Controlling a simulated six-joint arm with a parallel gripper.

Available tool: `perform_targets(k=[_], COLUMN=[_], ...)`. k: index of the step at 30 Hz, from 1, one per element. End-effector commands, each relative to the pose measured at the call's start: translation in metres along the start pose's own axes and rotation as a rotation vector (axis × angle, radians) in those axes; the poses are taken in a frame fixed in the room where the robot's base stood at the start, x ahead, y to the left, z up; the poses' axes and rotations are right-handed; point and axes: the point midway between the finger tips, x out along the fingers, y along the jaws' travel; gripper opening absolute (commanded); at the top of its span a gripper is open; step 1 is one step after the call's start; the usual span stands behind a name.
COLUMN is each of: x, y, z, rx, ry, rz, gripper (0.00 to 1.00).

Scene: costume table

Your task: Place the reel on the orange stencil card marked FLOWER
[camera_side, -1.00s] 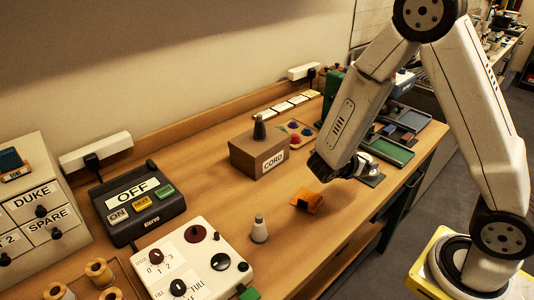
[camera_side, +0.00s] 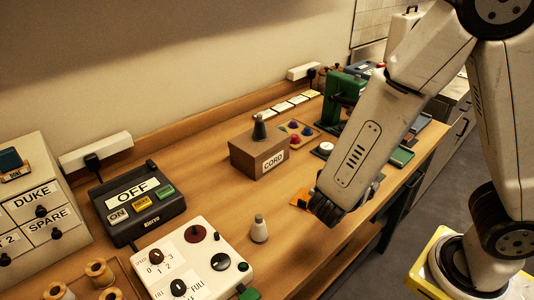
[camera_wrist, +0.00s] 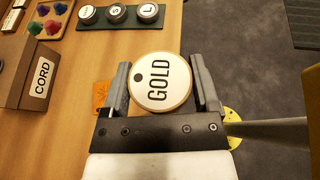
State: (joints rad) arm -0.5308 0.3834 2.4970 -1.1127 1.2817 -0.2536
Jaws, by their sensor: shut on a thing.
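The reel, a round cream-topped piece marked GOLD (camera_wrist: 168,88), sits between the two fingers of my gripper (camera_wrist: 159,72) in the wrist view. My gripper is shut on it. In the side view my gripper (camera_side: 326,209) hangs over the front part of the table, and the reel is hidden behind it. The orange stencil card (camera_side: 299,199) lies just left of my gripper there, mostly covered by it. A bit of the card (camera_wrist: 101,95) shows left of the left finger in the wrist view; its marking is not readable.
A brown CORD box (camera_side: 258,152) stands behind and left. A pale cone spool (camera_side: 259,229) stands left of the card. Round lids lettered S (camera_wrist: 116,13) and L sit on a dark strip. The floor begins close to the right of my gripper.

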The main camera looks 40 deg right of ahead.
Motion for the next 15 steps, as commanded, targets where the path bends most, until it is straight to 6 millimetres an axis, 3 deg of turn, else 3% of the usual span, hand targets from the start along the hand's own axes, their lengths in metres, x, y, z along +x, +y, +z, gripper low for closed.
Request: perform_targets(k=[8, 15], x=[0.003, 0.015], y=[0.008, 0.036], z=[-0.003, -0.012], rx=[0.0, 0.0], ry=[-0.001, -0.001], rz=[0.0, -0.003], gripper=[0.18, 0.18])
